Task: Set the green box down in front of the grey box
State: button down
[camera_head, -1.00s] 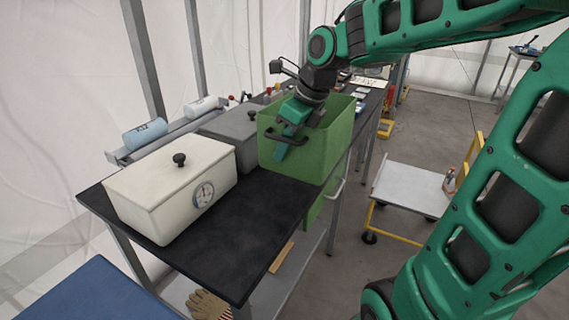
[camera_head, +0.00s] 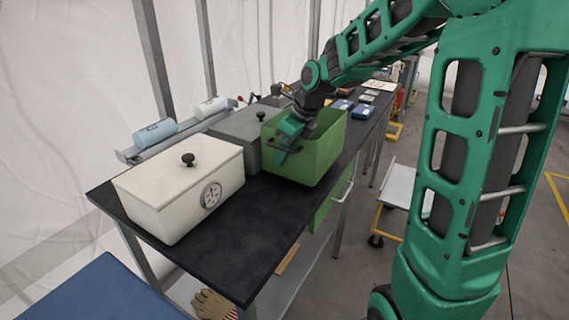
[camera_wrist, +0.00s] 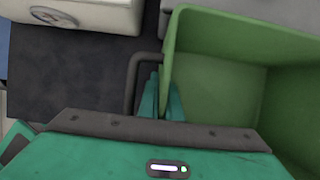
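The green box (camera_head: 312,158) is an open-topped bin with a dark handle, at the right-hand edge of the black table, right of the grey box (camera_head: 232,124) and partly hiding it. Whether its base touches the table is hard to tell. My gripper (camera_head: 284,150) reaches down at the box's near left wall, by the handle. In the wrist view my gripper's teal fingers (camera_wrist: 162,98) sit on both sides of the wall of the green box (camera_wrist: 215,85), with the handle (camera_wrist: 132,85) just left. The grey box's edge shows at the top of the wrist view.
A cream lidded box (camera_head: 175,188) with a dial stands on the near left of the black table (camera_head: 245,240). The tabletop in front of the green box is bare. Blue items (camera_head: 361,111) lie farther back. A yellow-framed cart (camera_head: 397,187) stands on the right.

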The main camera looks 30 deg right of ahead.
jog(key=shift+f, duration=1.25)
jog(key=c, duration=2.4)
grip_release()
jog(key=shift+f, duration=0.2)
jog(key=o, duration=0.4)
jog(key=shift+r, duration=0.1)
jog(key=v, duration=1.2)
jog(key=shift+s, duration=0.1)
